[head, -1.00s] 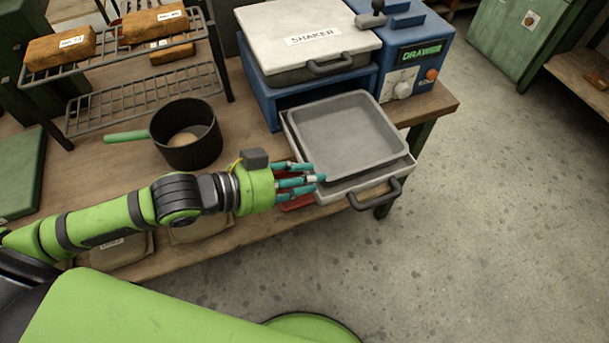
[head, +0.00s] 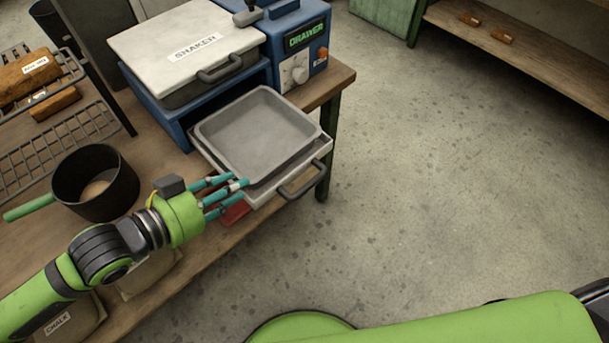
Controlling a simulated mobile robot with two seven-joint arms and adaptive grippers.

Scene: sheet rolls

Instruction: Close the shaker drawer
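The shaker (head: 190,45) is a blue machine with a white lid labelled SHAKER, at the top of the head view. Its drawer (head: 300,164) is pulled out toward the front right and holds a grey tray (head: 258,132). A dark handle (head: 305,182) sits on the drawer's front. My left gripper (head: 238,194) is at the drawer's front left side, its teal fingers spread apart and pointing right. I cannot tell whether they touch the drawer. No object shows between the fingers. My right gripper is out of the frame.
A black pot (head: 97,183) with a green handle stands left of my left gripper. A red item (head: 235,212) lies under the fingers. A wire rack (head: 45,140) with orange-brown blocks is at the left. Bags lie near the table's front edge. The floor at the right is clear.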

